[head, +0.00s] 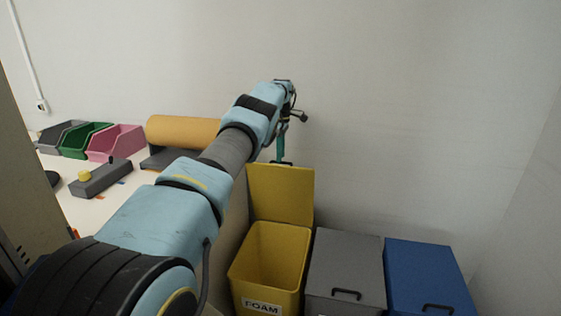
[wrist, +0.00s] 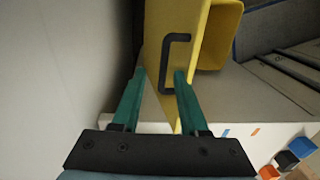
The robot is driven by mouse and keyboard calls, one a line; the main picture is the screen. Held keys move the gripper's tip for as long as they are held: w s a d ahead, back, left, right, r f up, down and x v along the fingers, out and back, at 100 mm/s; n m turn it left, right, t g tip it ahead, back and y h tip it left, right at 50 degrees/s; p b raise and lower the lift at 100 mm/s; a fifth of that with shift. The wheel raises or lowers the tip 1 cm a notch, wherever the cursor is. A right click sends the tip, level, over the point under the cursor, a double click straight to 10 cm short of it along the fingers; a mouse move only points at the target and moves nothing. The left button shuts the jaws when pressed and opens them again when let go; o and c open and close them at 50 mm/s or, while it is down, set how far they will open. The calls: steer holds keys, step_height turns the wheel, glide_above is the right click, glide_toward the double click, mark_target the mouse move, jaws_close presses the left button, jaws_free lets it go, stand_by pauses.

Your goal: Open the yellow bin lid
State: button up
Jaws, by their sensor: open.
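The yellow bin (head: 270,262) has a FOAM label on its front and its inside is visible. Its yellow lid (head: 280,193) stands raised, about upright, at the back of the bin. In the wrist view the lid (wrist: 157,40) carries a black handle (wrist: 167,63). My gripper (head: 280,150) is at the lid's top edge. In the wrist view my gripper (wrist: 159,74) has its green fingers apart, with nothing held between them. The right finger overlaps the lid by the handle's lower end; I cannot tell whether they touch.
A grey bin (head: 346,265) and a blue bin (head: 428,275) stand to the right with lids shut. A table (head: 95,208) at left holds grey, green and pink trays (head: 115,143) and an orange roll (head: 183,131). The wall is close behind the bins.

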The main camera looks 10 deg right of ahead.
step_height(320, 180, up, 5)
steer(key=p, duration=0.7)
steer(key=shift+f, duration=0.15)
steer(key=shift+f+p, duration=0.1)
steer(key=shift+p, duration=0.3)
steer(key=shift+w, duration=0.1)
